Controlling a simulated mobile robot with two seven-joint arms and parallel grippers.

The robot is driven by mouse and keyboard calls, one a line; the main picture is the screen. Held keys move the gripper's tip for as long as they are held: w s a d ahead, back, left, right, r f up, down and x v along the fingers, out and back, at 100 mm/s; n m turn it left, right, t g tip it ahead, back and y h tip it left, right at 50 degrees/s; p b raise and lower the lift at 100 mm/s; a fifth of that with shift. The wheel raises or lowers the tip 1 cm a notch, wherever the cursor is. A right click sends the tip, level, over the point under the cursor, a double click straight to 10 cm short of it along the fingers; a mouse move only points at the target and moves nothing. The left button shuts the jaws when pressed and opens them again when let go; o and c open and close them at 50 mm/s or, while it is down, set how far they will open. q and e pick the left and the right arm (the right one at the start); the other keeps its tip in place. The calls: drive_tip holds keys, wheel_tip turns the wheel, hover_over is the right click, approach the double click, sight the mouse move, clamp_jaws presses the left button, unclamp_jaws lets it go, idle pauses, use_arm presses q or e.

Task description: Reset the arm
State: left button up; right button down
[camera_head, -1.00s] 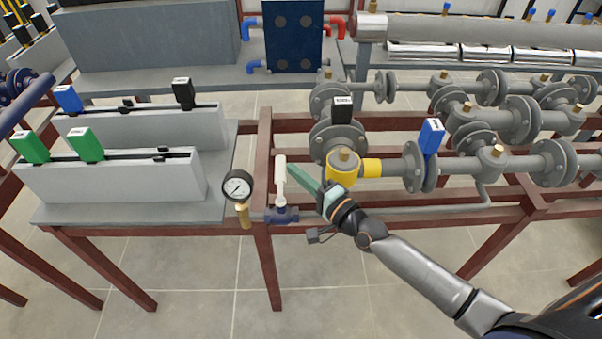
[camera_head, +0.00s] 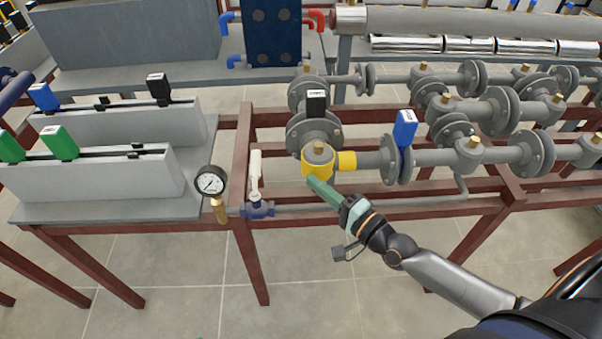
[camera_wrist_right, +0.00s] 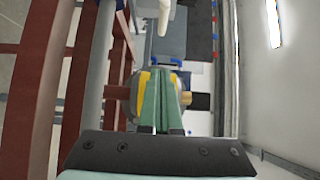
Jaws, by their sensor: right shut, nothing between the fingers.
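My right gripper (camera_head: 318,187) comes in from the lower right in the head view, with its green fingers together and nothing between them. Its tip lies in front of the yellow pipe fitting (camera_head: 318,160); I cannot tell whether they touch. In the right wrist view the closed fingers (camera_wrist_right: 159,95) overlap the yellow fitting (camera_wrist_right: 143,80). A white valve handle (camera_head: 255,172) stands upright on a small blue valve (camera_head: 258,209), left of the gripper and apart from it. My left gripper is not in view.
A pressure gauge (camera_head: 211,184) stands left of the white handle. Grey flanged pipes (camera_head: 440,158) with a blue-handled valve (camera_head: 405,130) run right along the red-brown frame (camera_head: 243,250). Grey boxes with green handles (camera_head: 60,142) stand at left. Floor in front is clear.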

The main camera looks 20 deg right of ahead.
drive_tip(key=shift+v, duration=1.05)
drive_tip(key=shift+d, duration=0.1)
drive_tip(key=s+a+f+n+g+h+p, duration=0.3)
drive_tip(key=s+a+f+n+g+p, duration=0.2)
drive_tip(key=s+f+n, duration=0.6)
drive_tip(key=s+n+g+p, duration=0.2)
drive_tip(key=s+n+p, duration=0.1)
drive_tip(key=s+n, duration=0.1)
drive_tip(key=shift+a+n+g+h+p, duration=0.2)
drive_tip(key=shift+n+g+h+p, duration=0.1)
drive_tip(key=shift+n+h, duration=0.15)
drive_tip(key=shift+s, duration=0.1)
